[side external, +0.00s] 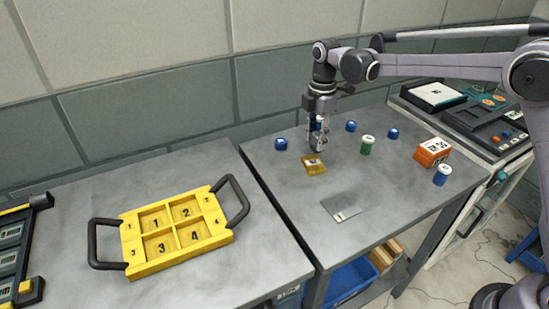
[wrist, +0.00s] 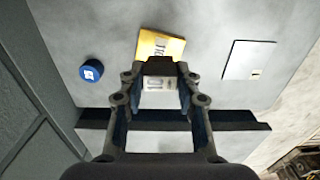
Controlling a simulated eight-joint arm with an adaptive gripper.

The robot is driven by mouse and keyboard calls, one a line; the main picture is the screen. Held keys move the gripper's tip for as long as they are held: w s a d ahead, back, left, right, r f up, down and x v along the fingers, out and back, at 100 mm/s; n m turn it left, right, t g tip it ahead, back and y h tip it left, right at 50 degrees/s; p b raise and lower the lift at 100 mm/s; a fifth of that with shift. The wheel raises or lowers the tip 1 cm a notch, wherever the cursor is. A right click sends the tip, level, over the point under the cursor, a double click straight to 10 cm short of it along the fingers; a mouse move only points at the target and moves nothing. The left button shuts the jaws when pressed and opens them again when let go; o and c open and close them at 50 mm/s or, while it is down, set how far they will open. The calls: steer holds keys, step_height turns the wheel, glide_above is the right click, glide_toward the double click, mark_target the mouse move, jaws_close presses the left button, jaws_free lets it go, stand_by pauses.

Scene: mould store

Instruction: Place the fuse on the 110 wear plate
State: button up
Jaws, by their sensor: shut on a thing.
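My gripper (side external: 318,146) points down above the grey table, just behind a small yellow plate. In the wrist view its fingers (wrist: 160,78) are shut on a small pale piece with dark marks, which I take as the fuse (wrist: 158,98); the fingers hide much of it. The yellow plate (side external: 313,166) lies flat with a pale label; it also shows in the wrist view (wrist: 151,46), just beyond the fingertips, partly covered. A grey plate (side external: 342,207) with a small label lies nearer the front, and right in the wrist view (wrist: 246,60). The plate numbers are too small to read surely.
Several blue-topped containers, one (side external: 281,144) left of my gripper, and a green one (side external: 367,145) stand around. An orange box (side external: 432,152) is at the right. A yellow numbered tray (side external: 137,258) is on the left table. The table between the two plates is clear.

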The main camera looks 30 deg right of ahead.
mark_target(315, 149)
steer(key=shift+a+f, duration=0.1)
steer(key=shift+f, duration=1.95)
steer(key=shift+f, duration=0.1)
steer(key=o, duration=1.1)
